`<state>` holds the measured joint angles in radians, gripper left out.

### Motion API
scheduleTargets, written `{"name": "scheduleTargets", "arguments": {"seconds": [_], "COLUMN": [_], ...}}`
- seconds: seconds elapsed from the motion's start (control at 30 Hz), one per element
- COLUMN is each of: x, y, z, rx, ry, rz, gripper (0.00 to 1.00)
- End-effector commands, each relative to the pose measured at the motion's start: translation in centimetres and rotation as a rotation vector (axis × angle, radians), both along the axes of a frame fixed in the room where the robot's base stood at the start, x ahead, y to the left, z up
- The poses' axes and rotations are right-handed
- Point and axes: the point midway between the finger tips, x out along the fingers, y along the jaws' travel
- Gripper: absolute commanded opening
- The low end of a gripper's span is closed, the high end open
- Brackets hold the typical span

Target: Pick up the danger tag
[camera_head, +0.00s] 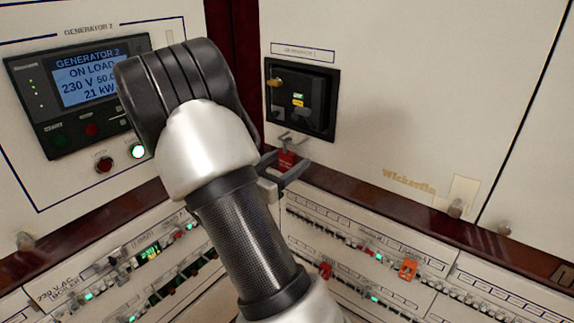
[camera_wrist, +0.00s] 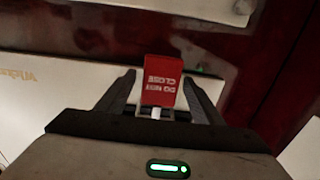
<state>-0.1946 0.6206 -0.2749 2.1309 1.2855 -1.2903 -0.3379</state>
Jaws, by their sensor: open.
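The danger tag (camera_head: 287,160) is a small red tag, just below the black breaker unit on the right cabinet in the head view. In the wrist view the tag (camera_wrist: 161,75) shows white lettering, "DO NOT CLOSE", upside down. My gripper (camera_head: 284,166) is open, with its fingers on either side of the tag. In the wrist view the gripper fingers (camera_wrist: 160,92) flank the tag, with a visible gap at each side. A small pale piece shows at the tag's end nearest the palm. What the tag hangs from is unclear.
The black breaker unit (camera_head: 302,98) is set in the white panel just above. A generator display (camera_head: 88,83) is at left, partly behind my arm. Breaker rows (camera_head: 370,255) run below, with an orange piece (camera_head: 408,269) and a red one (camera_head: 325,270).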

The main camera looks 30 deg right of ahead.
Motion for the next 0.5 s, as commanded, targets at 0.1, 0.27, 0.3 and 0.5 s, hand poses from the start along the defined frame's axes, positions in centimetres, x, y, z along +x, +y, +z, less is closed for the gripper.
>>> {"name": "scheduleTargets", "arguments": {"seconds": [0.1, 0.27, 0.3, 0.5], "x": [0.0, 0.0, 0.0, -0.01], "y": [0.05, 0.07, 0.07, 0.08], "z": [0.04, 0.03, 0.03, 0.03], "rx": [0.0, 0.0, 0.0, 0.0], "ry": [0.0, 0.0, 0.0, 0.0], "rz": [0.001, 0.0, 0.0, 0.0], "gripper": [0.61, 0.36, 0.29, 0.17]}}
